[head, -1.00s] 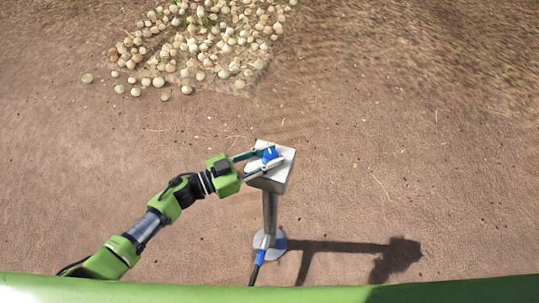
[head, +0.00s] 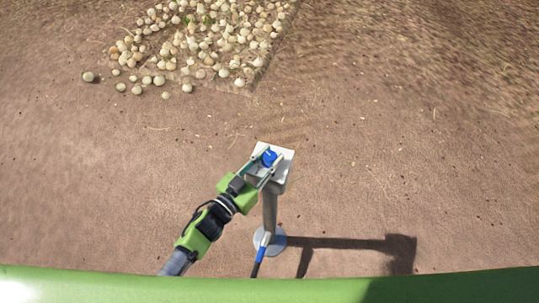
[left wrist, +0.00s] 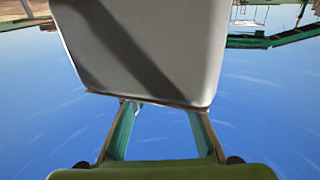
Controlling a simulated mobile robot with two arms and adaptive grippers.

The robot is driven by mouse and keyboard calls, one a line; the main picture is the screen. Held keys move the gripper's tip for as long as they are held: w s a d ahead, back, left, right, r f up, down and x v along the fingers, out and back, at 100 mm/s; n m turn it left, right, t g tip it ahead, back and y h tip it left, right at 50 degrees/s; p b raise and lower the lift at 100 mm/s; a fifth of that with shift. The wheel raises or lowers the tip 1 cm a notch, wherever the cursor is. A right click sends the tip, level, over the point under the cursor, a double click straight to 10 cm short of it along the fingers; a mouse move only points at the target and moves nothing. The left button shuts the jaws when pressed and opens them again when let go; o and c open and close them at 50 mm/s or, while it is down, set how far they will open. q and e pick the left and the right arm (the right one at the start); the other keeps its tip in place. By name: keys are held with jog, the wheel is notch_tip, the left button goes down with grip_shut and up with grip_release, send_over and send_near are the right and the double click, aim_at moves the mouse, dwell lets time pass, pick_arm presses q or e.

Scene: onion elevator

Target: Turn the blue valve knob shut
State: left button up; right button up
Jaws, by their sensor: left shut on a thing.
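The blue valve knob (head: 269,158) sits on the top face of a grey metal box (head: 285,177) on a post. My left gripper (head: 266,161) reaches it from the lower left in the head view, with one finger on each side of the knob, shut on it. In the left wrist view the pale box (left wrist: 150,50) fills the upper middle, and the two green fingers (left wrist: 160,125) run up to its edge. The knob cannot be seen in that view. My right gripper is not in view.
The post stands on a round base (head: 268,242) with a blue-ended cable (head: 261,254) beside it. A heap of onions (head: 205,40) lies on the ground at the back left. Bare soil surrounds the post.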

pick_arm(q)
jog(key=shift+n+t+y+b, duration=0.4)
jog(key=shift+n+t+y, duration=0.6)
jog(key=shift+y, duration=0.5)
jog(key=o, duration=1.1)
jog(key=v, duration=1.2)
jog(key=shift+r, duration=0.15)
